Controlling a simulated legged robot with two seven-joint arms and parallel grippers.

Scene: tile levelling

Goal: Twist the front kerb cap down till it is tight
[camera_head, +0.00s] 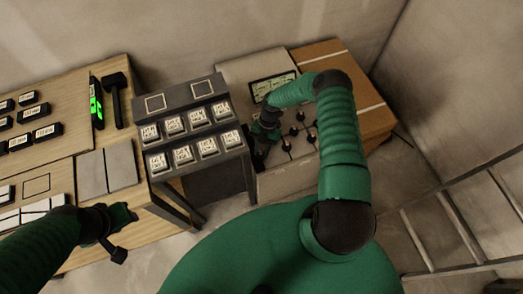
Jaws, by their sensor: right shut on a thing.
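Several small black caps with round tops, one of them at the panel's right side (311,137), stand on a pale kerb panel (272,182). My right arm reaches over this panel from the right. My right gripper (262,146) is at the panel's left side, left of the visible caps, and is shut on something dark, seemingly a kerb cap. The gripper hides most of it, so I cannot tell how far down it sits. My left gripper (120,232) is over the front edge of the wooden table; its jaw opening is unclear.
A dark stepped rack (216,89) with several labelled white blocks stands just left of the panel. The wooden table (97,75) holds dark labelled blocks, a green-lit level (97,103), a black mallet (116,83) and grey tiles (121,165). A cardboard box (322,52) is behind the panel.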

